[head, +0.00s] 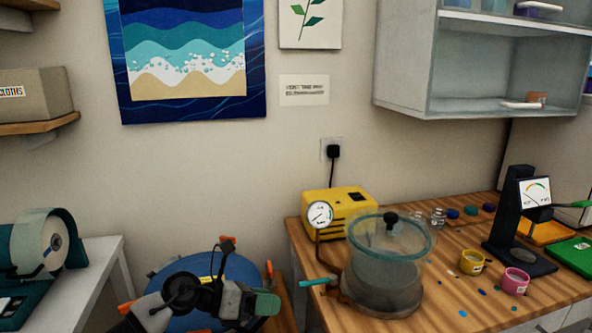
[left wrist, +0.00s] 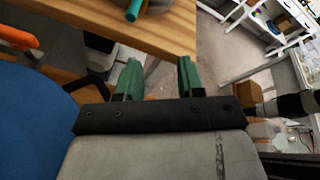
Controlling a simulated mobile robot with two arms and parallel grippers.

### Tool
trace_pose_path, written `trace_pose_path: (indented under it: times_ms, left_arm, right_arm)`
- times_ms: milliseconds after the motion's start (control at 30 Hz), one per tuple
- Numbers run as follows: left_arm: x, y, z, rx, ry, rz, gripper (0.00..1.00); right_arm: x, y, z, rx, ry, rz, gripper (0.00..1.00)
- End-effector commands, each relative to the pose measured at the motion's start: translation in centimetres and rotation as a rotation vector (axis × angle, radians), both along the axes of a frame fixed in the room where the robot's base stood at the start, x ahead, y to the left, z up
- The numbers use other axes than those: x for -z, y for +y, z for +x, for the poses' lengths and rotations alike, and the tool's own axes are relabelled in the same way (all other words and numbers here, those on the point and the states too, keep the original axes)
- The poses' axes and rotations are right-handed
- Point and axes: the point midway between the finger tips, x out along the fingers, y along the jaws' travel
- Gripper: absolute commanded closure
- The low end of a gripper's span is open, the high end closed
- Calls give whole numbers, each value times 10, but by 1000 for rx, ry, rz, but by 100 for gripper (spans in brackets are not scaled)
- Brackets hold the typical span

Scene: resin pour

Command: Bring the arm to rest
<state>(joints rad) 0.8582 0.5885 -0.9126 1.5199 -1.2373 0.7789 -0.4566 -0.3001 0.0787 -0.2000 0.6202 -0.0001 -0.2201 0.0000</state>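My left arm comes in low in the head view, with its gripper (head: 265,303) in front of the blue round seat and left of the wooden bench. In the left wrist view the two green fingers of the left gripper (left wrist: 158,78) stand apart with nothing between them. Floor and the bench edge show past them. The gripper looks apart from the bench and from the teal valve handle (head: 318,281) of the vacuum chamber. My right gripper is in neither view.
The wooden bench (head: 470,238) holds a glass-walled chamber (head: 390,255), a yellow pump (head: 338,207), a black gauge stand (head: 512,225), a yellow cup (head: 472,262) and a pink cup (head: 515,281). The blue seat (head: 205,264) is close behind my left arm. A white table (head: 95,265) stands left.

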Motion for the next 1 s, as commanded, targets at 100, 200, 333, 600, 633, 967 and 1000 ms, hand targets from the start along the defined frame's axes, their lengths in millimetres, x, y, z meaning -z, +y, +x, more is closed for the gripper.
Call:
trace_pose_path:
  times_ms: [100,200,333,600,633,967,1000]
  left_arm:
    - [-18,-31,-22,-155,140,-383,62]
    - [-31,-30,-30,-329,297,-684,62]
    - [-27,-1,-38,-604,549,-1028,62]
    - [61,89,-96,-1320,1155,-1524,62]
    - [74,98,-108,-1407,1219,-1555,62]
    - [152,137,-236,-2092,1682,-1622,62]
    - [156,139,-249,2086,-1665,1562,62]
  right_arm:
    - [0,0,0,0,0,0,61]
    - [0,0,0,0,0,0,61]
    - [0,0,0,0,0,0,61]
    - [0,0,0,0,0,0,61]
    - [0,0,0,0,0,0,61]
    - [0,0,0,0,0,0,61]
    - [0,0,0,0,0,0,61]
